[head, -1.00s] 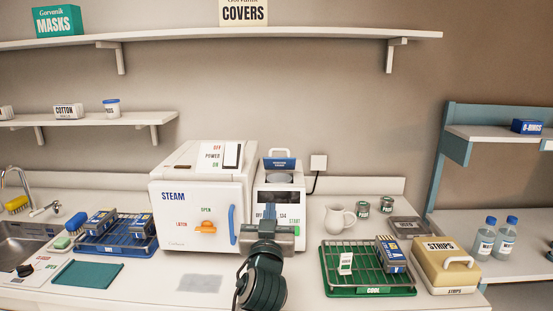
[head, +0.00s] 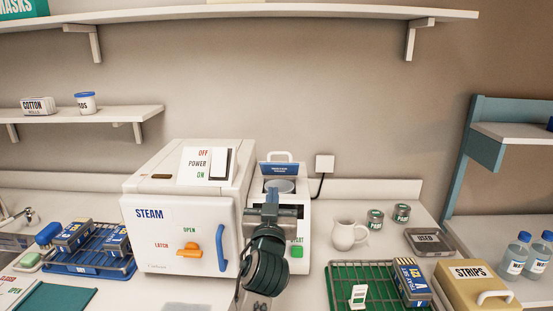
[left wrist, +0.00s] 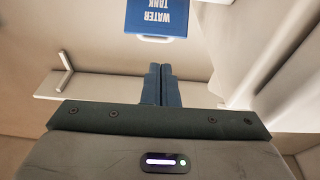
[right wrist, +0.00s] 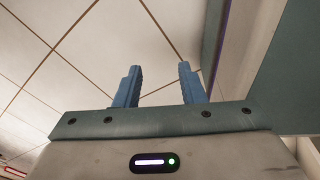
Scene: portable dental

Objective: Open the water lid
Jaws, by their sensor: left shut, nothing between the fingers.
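The water tank lid (head: 279,168) is a blue panel with a white handle, at the top back of the narrow white machine (head: 297,215). It faces front above a round grey part (head: 280,186); I cannot tell how far it is raised. In the left wrist view the lid (left wrist: 157,17) shows its WATER TANK label upside down, beyond my fingertips and apart from them. My left gripper (head: 271,195) is shut and empty, in front of the machine and below the lid; its fingers (left wrist: 160,68) are together. My right gripper (right wrist: 157,72) is open and empty, outside the head view.
The STEAM unit (head: 180,225), with an orange latch and blue handle, stands close on the left. A white jug (head: 349,232), a green tray with a rack (head: 345,270) and a STRIPS box (head: 470,280) are on the right. A shelf (head: 250,18) runs above.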

